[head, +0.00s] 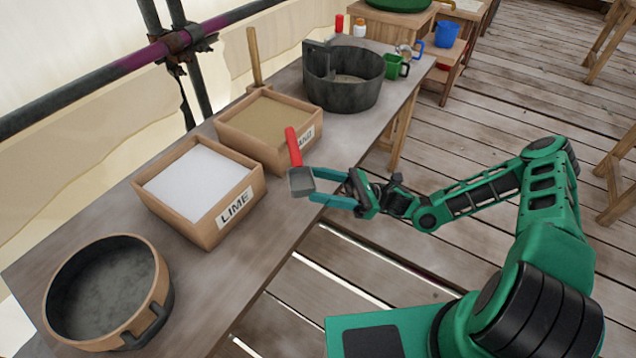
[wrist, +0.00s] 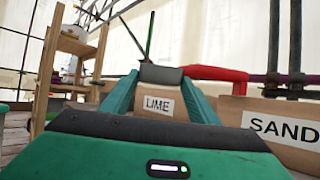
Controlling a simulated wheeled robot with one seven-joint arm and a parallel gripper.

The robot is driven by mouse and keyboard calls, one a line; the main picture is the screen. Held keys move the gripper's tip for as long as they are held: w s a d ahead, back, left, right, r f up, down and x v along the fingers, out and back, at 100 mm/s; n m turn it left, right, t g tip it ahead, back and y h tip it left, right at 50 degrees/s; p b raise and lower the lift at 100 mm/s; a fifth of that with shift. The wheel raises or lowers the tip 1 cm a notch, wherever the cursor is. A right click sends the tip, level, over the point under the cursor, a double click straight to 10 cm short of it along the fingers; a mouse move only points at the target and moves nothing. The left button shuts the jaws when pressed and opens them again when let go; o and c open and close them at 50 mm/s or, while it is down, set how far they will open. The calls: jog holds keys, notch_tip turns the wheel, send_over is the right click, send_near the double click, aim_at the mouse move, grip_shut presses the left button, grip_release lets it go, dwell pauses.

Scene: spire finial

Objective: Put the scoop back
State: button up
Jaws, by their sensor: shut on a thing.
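The scoop has a grey metal head (head: 301,181) and a red handle (head: 293,146). My gripper (head: 312,186) is shut on the scoop by its head and holds it in the air in front of the sand box (head: 243,145) and the lime box (head: 170,216). In the wrist view the grey head (wrist: 161,75) is between my fingertips, and the red handle (wrist: 218,74) points right. The lime box holds white powder and the sand box holds tan sand. Their labels also show in the wrist view, LIME (wrist: 159,104) and SAND (wrist: 287,130).
A round tub (head: 62,305) with grey contents stands at the near end of the bench (head: 250,235). A dark metal bucket (head: 343,92) stands beyond the sand box, with a green mug (head: 392,67) past it. A wooden stick (head: 254,58) rises behind the sand box. Bare bench lies before the boxes.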

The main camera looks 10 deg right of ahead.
jog(key=o, duration=1.2)
jog(key=shift+c, duration=0.2)
jog(key=shift+f, duration=0.1)
jog(key=v, duration=1.2)
